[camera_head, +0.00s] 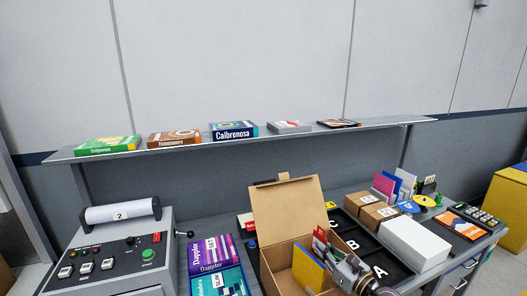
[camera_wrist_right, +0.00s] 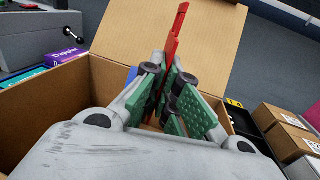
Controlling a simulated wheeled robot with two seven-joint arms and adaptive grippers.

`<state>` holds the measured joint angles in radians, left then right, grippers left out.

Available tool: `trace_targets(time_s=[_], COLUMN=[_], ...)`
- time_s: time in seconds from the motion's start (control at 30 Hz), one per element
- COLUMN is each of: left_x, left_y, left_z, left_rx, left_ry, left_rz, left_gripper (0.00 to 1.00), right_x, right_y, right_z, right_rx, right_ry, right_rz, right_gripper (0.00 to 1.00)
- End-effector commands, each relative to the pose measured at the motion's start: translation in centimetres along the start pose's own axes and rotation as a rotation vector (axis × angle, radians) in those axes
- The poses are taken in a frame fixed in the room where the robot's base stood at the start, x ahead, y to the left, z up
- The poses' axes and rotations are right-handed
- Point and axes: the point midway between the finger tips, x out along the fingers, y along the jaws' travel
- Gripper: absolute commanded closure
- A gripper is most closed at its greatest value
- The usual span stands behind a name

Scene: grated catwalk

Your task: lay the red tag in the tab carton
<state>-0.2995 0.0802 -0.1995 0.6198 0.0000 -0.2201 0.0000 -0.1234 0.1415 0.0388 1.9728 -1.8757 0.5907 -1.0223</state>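The tab carton (camera_head: 285,212) is an open brown cardboard box with its lid flap standing up, at the bottom middle of the head view. It fills much of the right wrist view (camera_wrist_right: 55,108). A yellow upright piece (camera_head: 307,270) stands inside it. My right gripper (camera_head: 328,255) is over the carton, at its right side. In the right wrist view its green-padded fingers (camera_wrist_right: 172,85) are shut on the thin red tag (camera_wrist_right: 178,38), which sticks up past the fingertips. The tag also shows in the head view (camera_head: 319,239). My left gripper is out of view.
Purple and teal boxes (camera_head: 210,254) lie left of the carton, beside a grey control panel (camera_head: 108,265). A black lettered tray (camera_head: 352,232), small brown boxes (camera_head: 378,214) and a white box (camera_head: 414,243) are to the right. A shelf (camera_head: 180,146) runs behind.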

Motion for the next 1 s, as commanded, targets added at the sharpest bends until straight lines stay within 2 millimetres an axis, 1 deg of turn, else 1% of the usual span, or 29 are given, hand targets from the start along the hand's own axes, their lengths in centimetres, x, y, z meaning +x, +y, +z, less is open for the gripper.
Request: trace_targets(time_s=[0.3, 0.53, 1.0], left_x=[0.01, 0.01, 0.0], left_y=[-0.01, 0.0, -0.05], left_z=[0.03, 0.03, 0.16], left_rx=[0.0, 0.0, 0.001], left_ry=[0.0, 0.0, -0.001], left_rz=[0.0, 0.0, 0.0], left_gripper=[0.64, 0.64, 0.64], right_x=[0.0, 0.0, -0.29], right_y=[-0.01, -0.01, -0.02], right_z=[0.02, 0.01, -0.06], right_rx=[0.0, 0.0, 0.0], right_ry=[0.0, 0.0, 0.001], right_rz=[0.0, 0.0, 0.0], right_gripper=[1.0, 0.7, 0.7])
